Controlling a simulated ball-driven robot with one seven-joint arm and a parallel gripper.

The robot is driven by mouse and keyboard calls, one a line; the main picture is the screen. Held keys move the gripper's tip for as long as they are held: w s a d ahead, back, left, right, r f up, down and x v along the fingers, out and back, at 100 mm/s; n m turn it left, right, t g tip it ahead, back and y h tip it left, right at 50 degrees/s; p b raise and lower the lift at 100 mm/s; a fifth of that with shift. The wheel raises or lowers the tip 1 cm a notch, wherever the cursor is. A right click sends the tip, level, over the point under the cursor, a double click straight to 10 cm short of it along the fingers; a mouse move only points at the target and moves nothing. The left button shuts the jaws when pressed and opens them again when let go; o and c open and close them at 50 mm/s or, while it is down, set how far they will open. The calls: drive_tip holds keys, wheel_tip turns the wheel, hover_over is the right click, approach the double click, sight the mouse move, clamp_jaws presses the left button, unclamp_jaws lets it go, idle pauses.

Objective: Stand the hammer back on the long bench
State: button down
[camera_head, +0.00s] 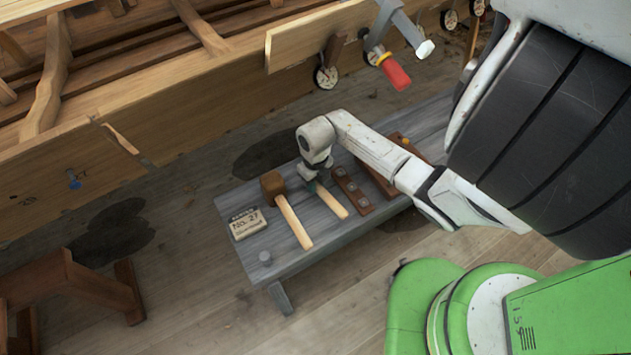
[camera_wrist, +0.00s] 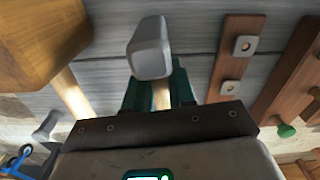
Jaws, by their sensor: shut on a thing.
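The hammer has a grey metal head (camera_wrist: 150,50) and a pale wooden handle (camera_head: 330,201). My gripper (camera_head: 312,185) is over the grey long bench (camera_head: 300,258), pointing down. In the wrist view its green fingers (camera_wrist: 156,92) are shut on the hammer handle just below the head. The hammer lies roughly flat, at or close above the bench top; I cannot tell whether it touches. Its head is hidden behind my gripper in the head view. A wooden mallet (camera_head: 273,185) lies just left of it, apart from it.
On the bench, a strip with metal squares (camera_head: 352,191) and a reddish-brown wooden piece (camera_head: 374,180) lie right of the hammer; a "No. 27" block (camera_head: 246,223) lies left. The planked hull (camera_head: 170,125) rises behind. A red-handled clamp (camera_head: 394,72) hangs above.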

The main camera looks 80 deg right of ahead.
drive_tip(key=shift+f+b, duration=0.3)
drive_tip(key=shift+f, duration=0.1)
drive_tip(key=c, duration=0.9)
unclamp_jaws()
drive_tip(key=shift+o, duration=0.2)
wheel_tip(320, 180, up, 8)
drive_tip(key=p, duration=0.7)
drive_tip(key=shift+p, duration=0.3)
